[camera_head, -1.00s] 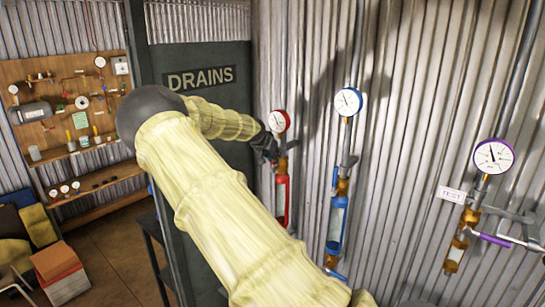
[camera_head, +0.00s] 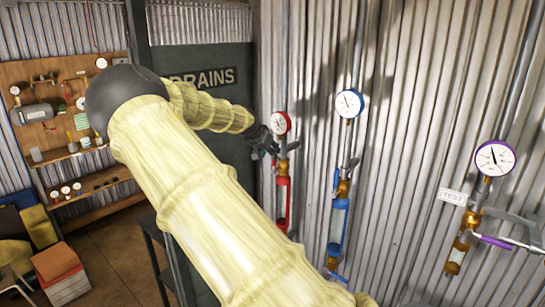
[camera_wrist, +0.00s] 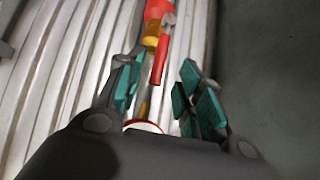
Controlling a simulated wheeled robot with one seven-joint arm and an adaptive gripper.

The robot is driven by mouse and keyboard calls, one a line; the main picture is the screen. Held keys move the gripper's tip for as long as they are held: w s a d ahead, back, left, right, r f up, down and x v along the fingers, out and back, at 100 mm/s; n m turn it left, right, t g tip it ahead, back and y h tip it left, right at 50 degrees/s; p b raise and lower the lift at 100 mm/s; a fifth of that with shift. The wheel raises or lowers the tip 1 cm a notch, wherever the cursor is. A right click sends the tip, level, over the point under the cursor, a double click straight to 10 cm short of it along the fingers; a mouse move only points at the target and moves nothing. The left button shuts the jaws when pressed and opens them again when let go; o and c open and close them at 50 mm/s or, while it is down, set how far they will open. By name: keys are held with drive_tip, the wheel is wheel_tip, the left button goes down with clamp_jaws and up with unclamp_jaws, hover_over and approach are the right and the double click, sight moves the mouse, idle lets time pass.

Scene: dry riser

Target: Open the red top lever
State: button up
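The red assembly has a red-rimmed gauge (camera_head: 281,123), a brass valve (camera_head: 282,168) and a red sight tube (camera_head: 283,205) on the corrugated wall. In the wrist view, the red lever (camera_wrist: 159,61) lies along the pipe beside the brass valve (camera_wrist: 150,41). My gripper (camera_head: 265,142) is just left of the pipe below the red gauge in the head view. In the wrist view, my gripper (camera_wrist: 160,84) is open, its teal-padded fingers on either side of the lever's lower end. I see no clear contact. The lever is hard to make out in the head view.
A blue assembly (camera_head: 339,215) and a purple-rimmed gauge (camera_head: 495,158) with a purple lever (camera_head: 495,242) are to the right. A dark DRAINS panel (camera_head: 230,60) stands left of the wall. My arm hides part of the panel and wall.

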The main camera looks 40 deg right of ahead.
drive_tip(key=v, duration=0.5)
drive_tip(key=shift+a+r, duration=0.1)
drive_tip(key=shift+a, duration=0.05)
idle(0.4)
drive_tip(key=s+a+f+n+g+y+b, duration=0.15)
drive_tip(key=s+a+f, duration=0.4)
drive_tip(key=f, duration=0.95)
drive_tip(key=s+a+f+n+b, duration=0.25)
drive_tip(key=s+f, duration=0.55)
drive_tip(key=f, duration=0.8)
drive_tip(key=s+a+f+n+g+y+b, duration=0.1)
drive_tip(key=s+a+f+n+b, duration=0.4)
drive_tip(key=f, duration=1)
drive_tip(key=s+a+f+n+y+b, duration=0.3)
drive_tip(key=s+a+f+n+y, duration=0.1)
drive_tip(key=s+a+f, duration=1.75)
drive_tip(key=s+a+n+y+b, duration=0.1)
drive_tip(key=s+a+y, duration=0.1)
drive_tip(key=s+a, duration=0.7)
drive_tip(key=shift+a+r+g+b, duration=0.35)
drive_tip(key=shift+a+r, duration=0.1)
drive_tip(key=shift+a, duration=0.1)
